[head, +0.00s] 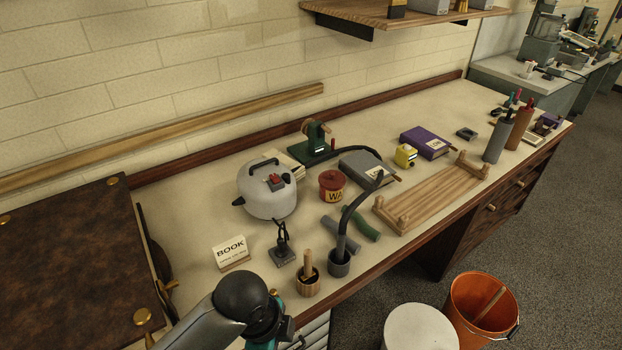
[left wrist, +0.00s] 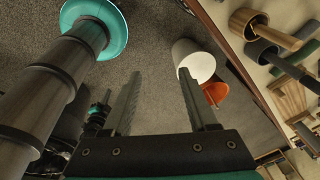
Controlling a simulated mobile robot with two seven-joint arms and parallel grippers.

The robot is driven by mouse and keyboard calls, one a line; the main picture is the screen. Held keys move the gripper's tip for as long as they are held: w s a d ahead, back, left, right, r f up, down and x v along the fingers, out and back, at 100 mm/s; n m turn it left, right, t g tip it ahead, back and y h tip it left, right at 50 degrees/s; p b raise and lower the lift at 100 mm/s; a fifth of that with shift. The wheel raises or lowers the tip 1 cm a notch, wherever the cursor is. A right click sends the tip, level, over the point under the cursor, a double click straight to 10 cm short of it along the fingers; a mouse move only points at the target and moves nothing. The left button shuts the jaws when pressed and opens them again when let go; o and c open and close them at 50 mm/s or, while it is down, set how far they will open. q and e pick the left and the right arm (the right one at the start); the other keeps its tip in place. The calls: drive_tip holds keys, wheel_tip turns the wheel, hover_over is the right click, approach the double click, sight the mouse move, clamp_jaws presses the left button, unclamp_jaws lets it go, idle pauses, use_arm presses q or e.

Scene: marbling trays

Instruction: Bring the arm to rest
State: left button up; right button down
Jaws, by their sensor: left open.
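My left arm (head: 240,305) comes in at the bottom of the head view, with a dark rounded joint near the front edge of the workbench. Its gripper cannot be made out clearly there. In the left wrist view my left gripper (left wrist: 159,73) is open, with its two dark fingers apart. Nothing is between the fingers but the grey carpet floor beyond.

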use_arm(q)
drive_tip(key=s+a+r+n+t+y, duration=0.2)
drive_tip(key=s+a+r+n+t, duration=0.15)
drive_tip(key=s+a+n, duration=1.1)
drive_tip(key=w+d+f+n+g+b, duration=0.15)
drive_tip(key=f+b, duration=0.25)
drive_tip(key=f, duration=1)
drive_tip(key=w+d+f+n+g+b, duration=0.15)
drive_tip(key=f+b, duration=0.25)
drive_tip(key=f, duration=1.1)
drive_tip(key=s+a+f+b, duration=0.1)
drive_tip(key=s+f+b, duration=0.3)
drive_tip(key=s+f, duration=0.4)
drive_tip(key=s+a+f+b, duration=0.1)
drive_tip(key=s+f+b, duration=0.4)
drive_tip(key=f, duration=1)
drive_tip(key=s, duration=0.2)
drive_tip(key=shift+s+f, duration=0.35)
drive_tip(key=shift+f, duration=0.05)
drive_tip(key=shift+g, duration=0.25)
drive_tip(key=shift+c, duration=0.7)
use_arm(e)
wheel_tip(320, 180, down, 17)
drive_tip(key=s, duration=0.1)
drive_tip(key=shift+s+f, duration=0.15)
drive_tip(key=shift+s, duration=0.25)
